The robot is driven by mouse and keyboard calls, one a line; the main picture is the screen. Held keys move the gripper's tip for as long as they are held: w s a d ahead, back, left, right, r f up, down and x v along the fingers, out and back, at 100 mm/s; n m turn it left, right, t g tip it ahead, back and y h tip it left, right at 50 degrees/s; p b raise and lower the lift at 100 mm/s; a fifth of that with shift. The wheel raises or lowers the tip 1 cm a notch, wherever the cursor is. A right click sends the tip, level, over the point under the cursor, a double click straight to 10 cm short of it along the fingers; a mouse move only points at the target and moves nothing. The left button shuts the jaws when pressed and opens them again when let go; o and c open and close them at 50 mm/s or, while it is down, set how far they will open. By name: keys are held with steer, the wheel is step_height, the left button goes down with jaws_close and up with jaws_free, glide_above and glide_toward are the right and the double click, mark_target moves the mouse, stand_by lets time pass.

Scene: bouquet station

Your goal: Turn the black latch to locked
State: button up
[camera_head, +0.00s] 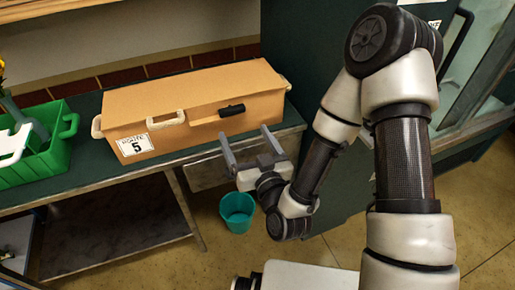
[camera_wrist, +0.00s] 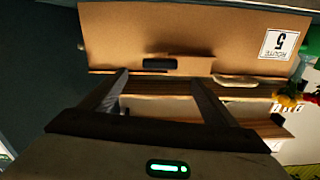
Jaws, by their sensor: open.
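The black latch (camera_head: 232,110) is a short dark bar on the front of a tan box (camera_head: 190,93) marked "ROUTE 5". It lies roughly along the box's length, right of the front handle. In the wrist view the latch (camera_wrist: 159,64) also shows, with the box (camera_wrist: 200,30) upside down. My gripper (camera_head: 244,135) is open and empty in front of the box, with its two fingers spread wide and pointing at it. In the wrist view my gripper (camera_wrist: 157,80) has the latch just beyond and between its fingertips. The fingers appear apart from the latch.
The box stands on a dark green bench (camera_head: 65,187). A pale front handle (camera_head: 166,119) sits left of the latch. A green crate (camera_head: 40,150) stands at the left. A teal bucket (camera_head: 238,212) is on the floor below my gripper. A dark green cabinet (camera_head: 300,60) rises at the right.

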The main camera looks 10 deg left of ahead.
steer(key=p+v, duration=0.7)
steer(key=v, duration=0.1)
steer(key=shift+s+p, duration=0.2)
steer(key=shift+p, duration=0.2)
